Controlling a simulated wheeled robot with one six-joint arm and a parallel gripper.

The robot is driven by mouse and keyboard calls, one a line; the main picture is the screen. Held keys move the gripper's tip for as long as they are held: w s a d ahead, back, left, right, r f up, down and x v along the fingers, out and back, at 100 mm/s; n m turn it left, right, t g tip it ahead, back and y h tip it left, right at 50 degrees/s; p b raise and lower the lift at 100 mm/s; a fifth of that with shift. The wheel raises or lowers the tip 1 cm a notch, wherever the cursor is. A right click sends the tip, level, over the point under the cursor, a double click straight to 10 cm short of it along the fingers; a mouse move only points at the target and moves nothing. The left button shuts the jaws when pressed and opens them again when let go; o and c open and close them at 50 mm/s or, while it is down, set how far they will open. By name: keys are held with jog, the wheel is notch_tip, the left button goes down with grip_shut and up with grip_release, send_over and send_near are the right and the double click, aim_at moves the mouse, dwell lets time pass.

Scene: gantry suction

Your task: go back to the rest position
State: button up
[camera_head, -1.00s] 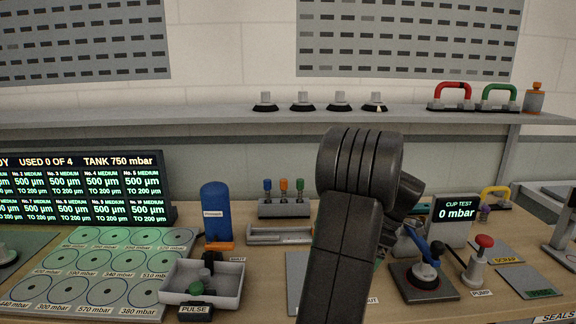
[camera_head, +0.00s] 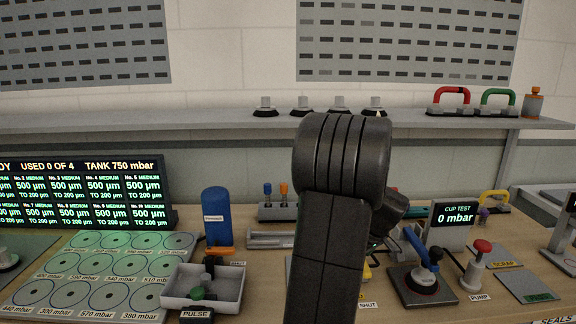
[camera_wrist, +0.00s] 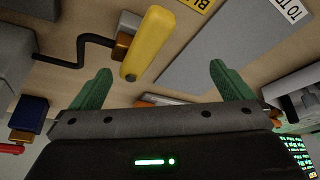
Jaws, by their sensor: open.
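My gripper (camera_wrist: 160,85) shows in the wrist view with its two green fingers wide apart and nothing between them. Beyond the fingers, a yellow handle (camera_wrist: 150,45) with a brass-coloured fitting and a dark bent rod shows near the left finger. A grey plate (camera_wrist: 235,45) lies to the right of it. In the head view my dark arm stands upright in the middle and hides my gripper and part of the bench behind it.
The bench holds a white tray (camera_head: 180,284), a blue cylinder (camera_head: 216,212), a pump with a red knob (camera_head: 474,268) and a cup test display (camera_head: 453,222). A shelf (camera_head: 200,121) with several suction cups runs behind. Red (camera_head: 452,95) and green (camera_head: 498,97) handled lifters stand at its right.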

jog(key=shift+w+a+m+t+h+p, duration=0.15)
jog(key=shift+w+m+h+p, duration=0.2)
jog(key=shift+m+p, duration=0.65)
jog(key=shift+w+a+m+t+h+p, duration=0.15)
jog(key=shift+m+h+p, duration=0.3)
jog(key=shift+m+p, duration=0.6)
jog(key=shift+w+a+m+t+h+p, duration=0.15)
jog(key=shift+w+m+h+p, duration=0.2)
jog(key=shift+m+p, duration=0.65)
jog(key=shift+s+m, duration=0.1)
jog(key=shift+m, duration=0.15)
jog(key=shift+s, duration=0.1)
